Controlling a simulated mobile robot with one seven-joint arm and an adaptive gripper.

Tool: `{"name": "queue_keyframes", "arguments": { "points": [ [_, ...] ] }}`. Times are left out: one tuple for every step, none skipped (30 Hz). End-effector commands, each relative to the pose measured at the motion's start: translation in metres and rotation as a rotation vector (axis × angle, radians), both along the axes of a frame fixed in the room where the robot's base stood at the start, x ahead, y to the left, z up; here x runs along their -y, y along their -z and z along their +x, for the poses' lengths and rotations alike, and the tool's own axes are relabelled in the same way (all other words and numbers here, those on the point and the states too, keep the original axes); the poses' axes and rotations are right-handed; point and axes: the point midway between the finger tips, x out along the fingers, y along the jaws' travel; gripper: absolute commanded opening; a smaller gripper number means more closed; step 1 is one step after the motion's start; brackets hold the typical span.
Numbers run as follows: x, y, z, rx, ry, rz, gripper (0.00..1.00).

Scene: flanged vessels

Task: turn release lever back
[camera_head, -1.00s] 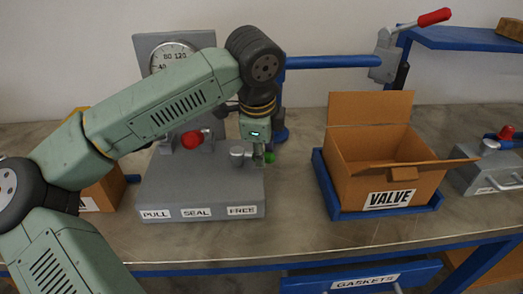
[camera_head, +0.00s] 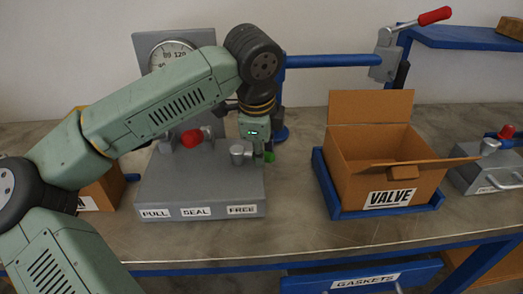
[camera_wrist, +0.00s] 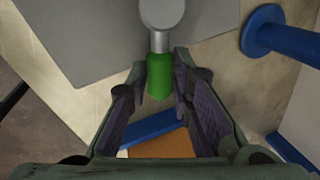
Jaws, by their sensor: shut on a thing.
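The release lever is a short grey shaft with a green grip (camera_wrist: 159,76), seen in the wrist view. It comes out of a round grey hub (camera_wrist: 161,12). In the head view the hub (camera_head: 240,153) stands on the grey machine block (camera_head: 200,190) above the FREE label (camera_head: 241,210), and a bit of the green grip (camera_head: 269,157) shows at the block's right side. My gripper (camera_wrist: 160,95) is around the green grip, which lies between its two dark finger pads. In the head view my gripper (camera_head: 254,150) hides most of the lever.
A red knob (camera_head: 191,138) and a dial gauge (camera_head: 172,54) are on the machine. A cardboard VALVE box (camera_head: 385,150) stands in a blue tray (camera_head: 352,214) to the right. A blue post (camera_head: 281,110) rises behind my gripper. Bare table lies between block and tray.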

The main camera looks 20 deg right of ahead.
Motion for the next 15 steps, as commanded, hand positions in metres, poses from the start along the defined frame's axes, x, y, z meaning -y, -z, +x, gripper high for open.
{"name": "queue_keyframes", "arguments": {
  "points": [
    [-0.001,0.002,0.000,0.001,0.013,0.000,0.00],
    [-0.001,0.002,-0.001,0.001,0.024,0.000,0.00],
    [-0.002,0.003,-0.002,0.002,0.040,-0.001,0.00],
    [-0.003,0.003,-0.002,0.002,0.055,-0.001,0.00],
    [-0.003,0.003,-0.003,0.003,0.071,-0.001,0.00],
    [-0.004,0.004,-0.004,0.002,0.096,-0.001,0.00],
    [-0.005,0.004,-0.005,0.003,0.117,-0.001,0.00],
    [-0.006,0.004,-0.005,0.003,0.138,-0.001,0.00],
    [-0.007,0.005,-0.007,0.003,0.169,-0.001,0.00],
    [-0.009,0.005,-0.007,0.003,0.192,-0.001,0.00],
    [-0.010,0.005,-0.008,0.002,0.220,-0.002,0.00],
    [-0.011,0.004,-0.009,0.003,0.255,-0.001,0.00],
    [-0.012,0.004,-0.011,0.002,0.284,-0.001,0.00],
    [-0.014,0.004,-0.011,0.002,0.311,0.000,0.00],
    [-0.016,0.004,-0.013,0.002,0.349,-0.001,0.00]
  ]
}}
